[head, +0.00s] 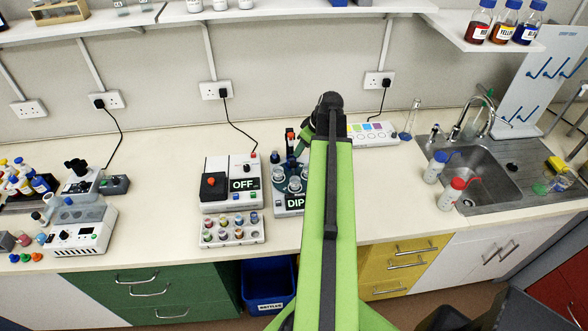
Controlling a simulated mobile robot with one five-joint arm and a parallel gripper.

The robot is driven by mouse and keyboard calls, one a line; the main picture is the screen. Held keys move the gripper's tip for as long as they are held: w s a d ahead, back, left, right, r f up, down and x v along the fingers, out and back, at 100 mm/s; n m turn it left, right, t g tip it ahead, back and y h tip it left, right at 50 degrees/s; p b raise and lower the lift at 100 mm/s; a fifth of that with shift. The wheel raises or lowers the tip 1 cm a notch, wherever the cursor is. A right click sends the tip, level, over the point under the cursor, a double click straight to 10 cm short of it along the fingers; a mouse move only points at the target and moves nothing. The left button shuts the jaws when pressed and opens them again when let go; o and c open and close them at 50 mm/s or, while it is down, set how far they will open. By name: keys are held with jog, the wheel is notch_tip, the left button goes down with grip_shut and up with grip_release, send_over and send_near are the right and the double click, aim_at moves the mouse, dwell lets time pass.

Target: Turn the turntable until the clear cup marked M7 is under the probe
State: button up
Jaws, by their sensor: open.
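The turntable device (290,203), labelled DIP, stands on the bench just left of my green arm, which covers its right side. Clear cups (294,184) sit on its dark round turntable (279,186). Marks on the cups are too small to read, so I cannot tell which is M7. A dark upright part with a red-orange top (290,135) rises behind the cups; I cannot tell whether it is the probe. My gripper (303,146) is open, small and dark, at the far end of the arm above the back of the turntable. Its fingertips are mostly hidden.
A white box reading OFF (243,184) and a rack of coloured vials (232,231) stand close on the left. A white panel with coloured squares (373,134) is behind right. The sink (475,170) is further right. Bare bench lies right of my arm.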

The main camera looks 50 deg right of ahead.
aim_at(294, 163)
jog(key=b+x, duration=0.7)
jog(key=x, duration=0.3)
jog(key=shift+s+b, duration=0.15)
jog(key=shift+b, duration=0.2)
jog(key=shift+w+f+b, duration=0.25)
jog(key=shift+f+b, duration=0.05)
jog(key=shift+f, duration=0.05)
jog(key=shift+r, duration=0.1)
grip_shut()
